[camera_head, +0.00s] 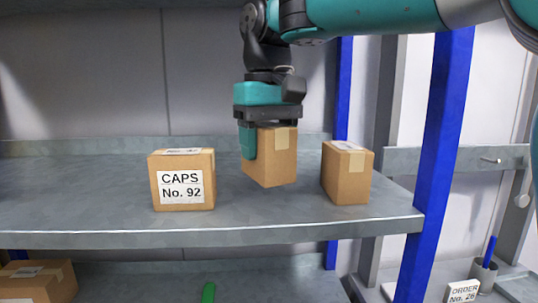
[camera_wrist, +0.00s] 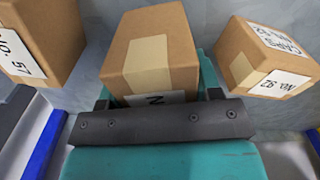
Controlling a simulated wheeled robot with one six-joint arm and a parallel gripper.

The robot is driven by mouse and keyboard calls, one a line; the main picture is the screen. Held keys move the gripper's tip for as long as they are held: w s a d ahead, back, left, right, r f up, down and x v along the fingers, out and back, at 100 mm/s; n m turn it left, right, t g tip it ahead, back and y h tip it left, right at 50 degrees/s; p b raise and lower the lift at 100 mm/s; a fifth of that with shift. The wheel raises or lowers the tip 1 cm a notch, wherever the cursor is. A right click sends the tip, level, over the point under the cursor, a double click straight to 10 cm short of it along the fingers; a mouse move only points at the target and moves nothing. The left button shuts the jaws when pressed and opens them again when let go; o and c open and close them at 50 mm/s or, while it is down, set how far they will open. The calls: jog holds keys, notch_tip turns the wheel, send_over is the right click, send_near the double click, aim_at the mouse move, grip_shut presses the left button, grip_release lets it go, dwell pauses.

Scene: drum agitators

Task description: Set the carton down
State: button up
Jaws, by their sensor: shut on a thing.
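A plain brown carton (camera_head: 272,165) with a tape strip is between the jaws of my gripper (camera_head: 266,142), which comes down from above and is shut on it. In the wrist view the carton (camera_wrist: 150,65) shows tape and part of a white label. The carton is over the grey shelf (camera_head: 110,215), between two other cartons and set back from the front edge. I cannot tell whether its underside touches the shelf. One teal finger shows on its left side in the head view; the other is hidden.
A carton labelled CAPS No. 92 (camera_head: 182,180) stands to the left, and another carton (camera_head: 347,173) stands close on the right. A blue upright (camera_head: 440,150) is at the shelf's right end. Bare shelf lies in front and far left.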

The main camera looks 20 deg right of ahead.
aim_at(268, 125)
jog(key=shift+s+f+p, duration=0.1)
jog(key=shift+f+p, duration=0.25)
jog(key=shift+f, duration=1.35)
jog(key=shift+f, duration=0.15)
jog(key=o, duration=1)
notch_tip(268, 125, up, 8)
jog(key=shift+f, duration=0.1)
